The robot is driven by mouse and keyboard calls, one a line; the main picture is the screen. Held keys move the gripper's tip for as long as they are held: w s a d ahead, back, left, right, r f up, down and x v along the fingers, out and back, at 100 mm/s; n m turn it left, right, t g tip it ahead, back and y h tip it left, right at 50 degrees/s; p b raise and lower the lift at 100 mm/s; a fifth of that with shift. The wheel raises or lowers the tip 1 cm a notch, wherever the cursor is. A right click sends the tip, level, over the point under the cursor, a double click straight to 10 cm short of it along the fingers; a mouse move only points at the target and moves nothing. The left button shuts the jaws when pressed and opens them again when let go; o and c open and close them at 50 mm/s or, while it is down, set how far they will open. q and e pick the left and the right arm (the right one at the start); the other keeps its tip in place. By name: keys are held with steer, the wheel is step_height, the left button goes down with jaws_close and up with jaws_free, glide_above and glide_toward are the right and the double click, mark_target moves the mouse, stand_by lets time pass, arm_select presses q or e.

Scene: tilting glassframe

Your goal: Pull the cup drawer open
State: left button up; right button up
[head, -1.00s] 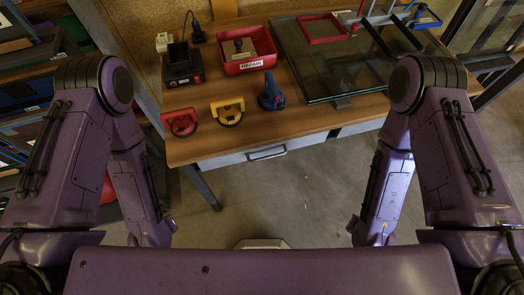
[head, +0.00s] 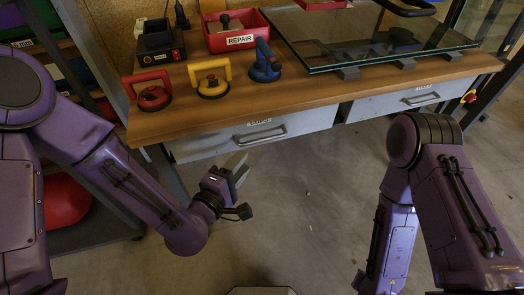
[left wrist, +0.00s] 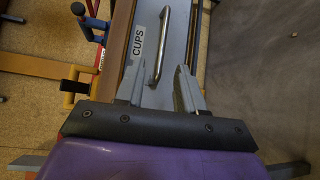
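The cup drawer (head: 215,144) is the grey left drawer under the wooden bench, and it is shut. In the left wrist view the drawer front (left wrist: 178,45) bears a label (left wrist: 138,40) reading CUPS. Its metal bar handle (head: 263,136) also shows in the left wrist view (left wrist: 161,48). My left gripper (head: 238,164) is below and in front of the drawer. In the left wrist view the gripper (left wrist: 160,84) is open and empty. The handle lies ahead, its near end close to the gap between the fingertips; I cannot tell the distance. My right gripper is not in view.
Red (head: 150,92), yellow (head: 211,78) and blue (head: 264,64) suction cups stand along the bench's front edge (head: 180,122). A glass pane (head: 350,40) lies at the right, above a second shut drawer (head: 400,101). The floor before the bench is clear.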

arm_select(q)
steer(key=b+x, duration=0.9)
steer(key=x, duration=0.2)
steer(key=shift+b, duration=0.35)
steer(key=shift+s+f, duration=0.1)
steer(key=shift+f, duration=0.05)
jaws_close()
